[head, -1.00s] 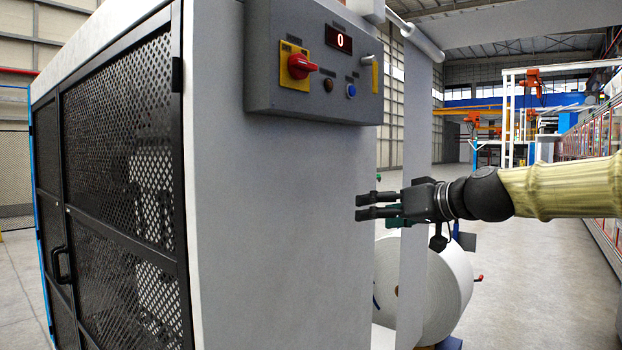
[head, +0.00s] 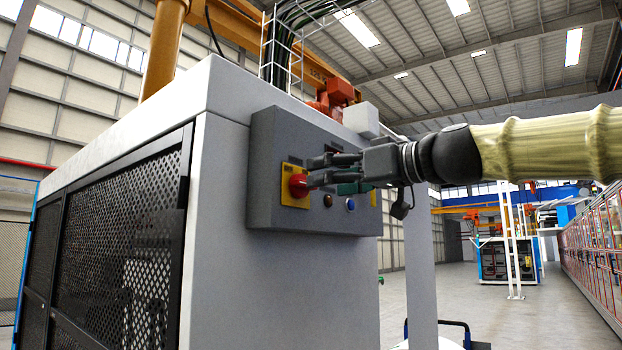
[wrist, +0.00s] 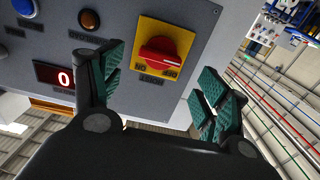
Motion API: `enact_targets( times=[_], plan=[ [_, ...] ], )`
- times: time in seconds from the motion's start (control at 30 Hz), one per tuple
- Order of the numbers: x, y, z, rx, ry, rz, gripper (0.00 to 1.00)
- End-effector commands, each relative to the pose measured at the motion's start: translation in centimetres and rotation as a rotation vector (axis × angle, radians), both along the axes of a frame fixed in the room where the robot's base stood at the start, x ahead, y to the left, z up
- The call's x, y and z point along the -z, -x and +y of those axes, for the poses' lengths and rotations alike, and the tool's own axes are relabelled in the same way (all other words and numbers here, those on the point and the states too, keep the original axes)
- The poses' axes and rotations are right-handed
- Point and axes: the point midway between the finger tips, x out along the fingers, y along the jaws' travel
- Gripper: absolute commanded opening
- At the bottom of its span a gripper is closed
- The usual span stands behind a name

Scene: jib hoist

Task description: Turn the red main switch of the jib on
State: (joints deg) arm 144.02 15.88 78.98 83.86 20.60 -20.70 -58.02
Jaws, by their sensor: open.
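The red main switch (head: 298,186) is a rotary knob on a yellow plate, on the front of a grey control box (head: 262,215). It shows close up in the wrist view (wrist: 166,56), between the finger pads and a little beyond them. The plate carries lettering beside the knob, partly covered by it. My gripper (head: 318,170) is open and empty, just right of the knob in the head view, its fingers pointing at it. In the wrist view the teal finger pads (wrist: 160,88) stand apart on either side of the knob. I cannot tell whether any finger touches it.
A display (wrist: 62,76) reading 0, an amber button (wrist: 89,19) and a blue button (wrist: 24,7) sit beside the switch. The box is mounted on a light grey cabinet with a black mesh door (head: 110,225). Open floor lies to the right.

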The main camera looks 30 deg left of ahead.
Motion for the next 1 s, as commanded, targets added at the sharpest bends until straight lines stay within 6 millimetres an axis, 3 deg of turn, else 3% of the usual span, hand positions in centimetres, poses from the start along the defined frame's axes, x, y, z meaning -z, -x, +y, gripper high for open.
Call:
enact_targets(
  times=[0.1,0.33,0.77,0.8,1.0],
  plan=[
    [-0.1,-0.2,1.9,0.0,0.001,0.001,0.75],
    [-0.1,-0.4,4.4,0.001,0.0,0.001,0.75],
    [0.0,-0.5,5.2,0.001,0.0,0.001,0.75],
    [0.0,-0.5,5.1,0.001,0.0,0.001,0.73],
    [0.0,-0.5,5.1,0.001,0.0,0.001,0.37]
  ],
)
